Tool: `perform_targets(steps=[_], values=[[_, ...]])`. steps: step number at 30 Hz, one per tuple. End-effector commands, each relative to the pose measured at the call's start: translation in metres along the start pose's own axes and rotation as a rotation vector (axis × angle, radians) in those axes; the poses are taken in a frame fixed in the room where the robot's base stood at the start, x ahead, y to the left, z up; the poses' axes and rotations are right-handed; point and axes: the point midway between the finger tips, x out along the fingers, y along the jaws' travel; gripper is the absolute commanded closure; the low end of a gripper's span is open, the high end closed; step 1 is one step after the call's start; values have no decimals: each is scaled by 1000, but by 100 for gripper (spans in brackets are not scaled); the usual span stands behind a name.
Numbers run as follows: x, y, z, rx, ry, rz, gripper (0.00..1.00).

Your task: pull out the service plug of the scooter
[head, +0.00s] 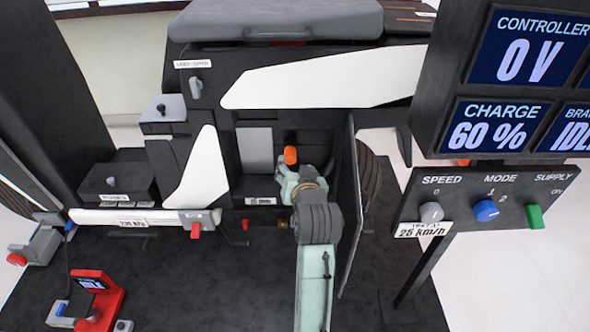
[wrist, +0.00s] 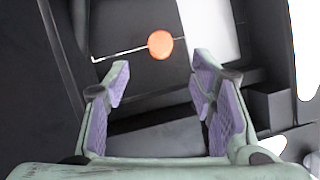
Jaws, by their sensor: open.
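The service plug (head: 290,155) shows as an orange knob in the dark open bay of the black and white scooter (head: 320,80). In the wrist view the orange plug (wrist: 160,45) looks round and lies ahead of the fingertips, roughly midway between them. My gripper (head: 290,178) is at the bay, just below the plug in the head view. In the wrist view my gripper (wrist: 162,75) is open, with nothing between its purple pads. The plug's base is hidden.
A thin dark panel (head: 350,200) stands upright just right of my arm. A control panel (head: 490,205) and screens (head: 510,90) reading 0 V and 60 % stand at the right. A red device (head: 95,300) sits at lower left.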

Motion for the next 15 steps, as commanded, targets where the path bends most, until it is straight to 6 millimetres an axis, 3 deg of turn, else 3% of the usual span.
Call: perform_targets(steps=[9, 15], values=[[58, 0, -1, -2, -1, 0, 49], [80, 0, -1, -3, 0, 0, 49]])
